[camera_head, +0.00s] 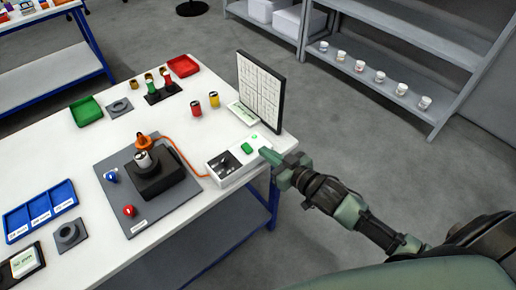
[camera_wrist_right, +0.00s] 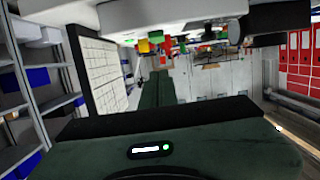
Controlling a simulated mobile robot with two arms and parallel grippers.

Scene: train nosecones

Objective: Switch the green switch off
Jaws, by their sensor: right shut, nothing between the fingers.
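The green switch (camera_head: 247,148) is a small green block on the top of a white control box (camera_head: 236,172) at the table's right edge. A black panel (camera_head: 222,164) lies beside it on the same box. My right gripper (camera_head: 265,152) is shut and empty, with its tips close to the right of the green switch. I cannot tell whether the tips touch the box. In the right wrist view the shut dark green fingers (camera_wrist_right: 158,92) point away from the camera. My left gripper is not in view.
An orange cable (camera_head: 182,156) runs from the box to a black device (camera_head: 155,180) on a grey plate. A framed white grid board (camera_head: 261,90) stands behind the box. Red and yellow cans (camera_head: 214,99) stand nearby.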

